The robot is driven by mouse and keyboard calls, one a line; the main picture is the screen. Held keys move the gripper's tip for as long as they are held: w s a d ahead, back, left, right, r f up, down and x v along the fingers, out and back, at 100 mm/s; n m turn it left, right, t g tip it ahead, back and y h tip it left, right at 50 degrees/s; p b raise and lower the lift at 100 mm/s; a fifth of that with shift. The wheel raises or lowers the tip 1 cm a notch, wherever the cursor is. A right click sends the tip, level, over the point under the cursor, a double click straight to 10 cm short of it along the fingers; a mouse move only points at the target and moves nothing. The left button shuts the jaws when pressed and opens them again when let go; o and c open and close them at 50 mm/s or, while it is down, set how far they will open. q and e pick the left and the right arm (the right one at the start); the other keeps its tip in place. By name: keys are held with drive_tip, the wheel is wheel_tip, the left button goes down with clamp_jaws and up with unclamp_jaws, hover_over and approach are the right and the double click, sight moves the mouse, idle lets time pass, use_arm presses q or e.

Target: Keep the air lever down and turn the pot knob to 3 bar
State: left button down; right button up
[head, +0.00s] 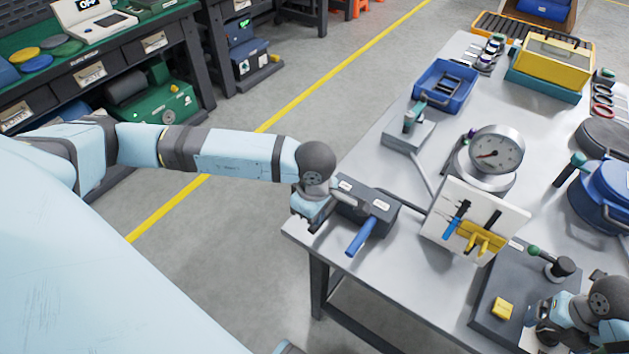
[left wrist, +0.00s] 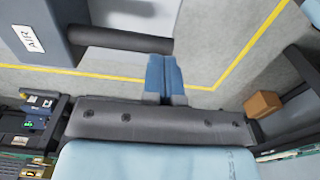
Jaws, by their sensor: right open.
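A dark grey box (head: 383,212) with white labels sits at the table's near-left corner; one label reads AIR in the left wrist view. A dark bar lever (left wrist: 125,38) sticks out of the box there, and a blue handle (head: 361,237) points towards the front edge. My left gripper (left wrist: 165,62) has its blue fingers together, tips at the free end of the dark bar; firm contact cannot be told. A round pressure gauge (head: 497,152) stands on the table; its scale is too small to read. I cannot tell which knob is the pot knob. My right gripper (head: 543,333) is at the lower right.
A white panel (head: 510,212) with blue, black and yellow tools stands before the gauge. A dark fixture (head: 490,318) with a yellow block (head: 502,308) lies beside my right gripper. A blue lidded pot (head: 605,195) is at right. A blue bin (head: 445,86) stands farther back.

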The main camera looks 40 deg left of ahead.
sight(315, 227)
use_arm(q)
drive_tip(key=shift+f, duration=2.55)
idle(1.3)
use_arm(e)
drive_tip(key=m, duration=0.3)
drive_tip(key=shift+m, duration=0.3)
drive_tip(key=m, duration=0.4)
